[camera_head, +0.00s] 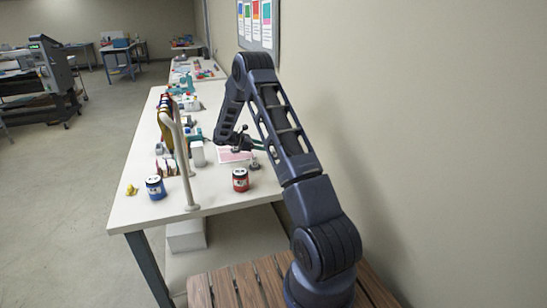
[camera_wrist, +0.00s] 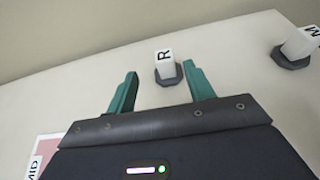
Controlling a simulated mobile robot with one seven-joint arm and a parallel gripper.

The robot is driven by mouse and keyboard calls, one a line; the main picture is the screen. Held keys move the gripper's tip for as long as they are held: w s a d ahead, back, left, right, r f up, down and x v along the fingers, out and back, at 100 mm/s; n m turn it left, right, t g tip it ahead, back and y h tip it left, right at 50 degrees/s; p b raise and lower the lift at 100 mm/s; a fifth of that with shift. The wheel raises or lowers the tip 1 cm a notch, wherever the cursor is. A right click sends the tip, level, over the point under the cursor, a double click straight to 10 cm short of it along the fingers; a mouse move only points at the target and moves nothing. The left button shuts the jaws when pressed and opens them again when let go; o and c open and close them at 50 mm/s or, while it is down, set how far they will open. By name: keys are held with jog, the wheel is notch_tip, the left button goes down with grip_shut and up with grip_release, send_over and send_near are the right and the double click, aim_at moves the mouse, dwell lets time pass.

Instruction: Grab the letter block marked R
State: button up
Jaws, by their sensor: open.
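The block marked R (camera_wrist: 164,56) shows in the wrist view as a small white upright piece with a black letter, in a dark grey base (camera_wrist: 169,78) on the white table (camera_wrist: 225,52). My gripper (camera_wrist: 160,70) is open, with its two green fingers spread. In the picture the block appears between the fingertips, at their level or just beyond; I cannot tell if either finger touches it. A similar white block marked M (camera_wrist: 299,44) stands in its own grey base to the right. In the head view I cannot make out the letter R.
In the head view, a blue jar (camera_head: 155,188), a red jar (camera_head: 240,180) and a small yellow item (camera_head: 131,190) stand near the table's front. A pale rail (camera_head: 179,155) rises from the table. A pink-and-white sheet (camera_head: 232,155) lies below my arm. A wall (camera_head: 400,110) runs along the right.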

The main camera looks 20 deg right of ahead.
jog(key=shift+s+x, duration=0.15)
jog(key=shift+x, duration=1.8)
jog(key=shift+s+x, duration=0.2)
jog(key=shift+x, duration=1.75)
jog(key=shift+a+f, duration=0.1)
grip_shut()
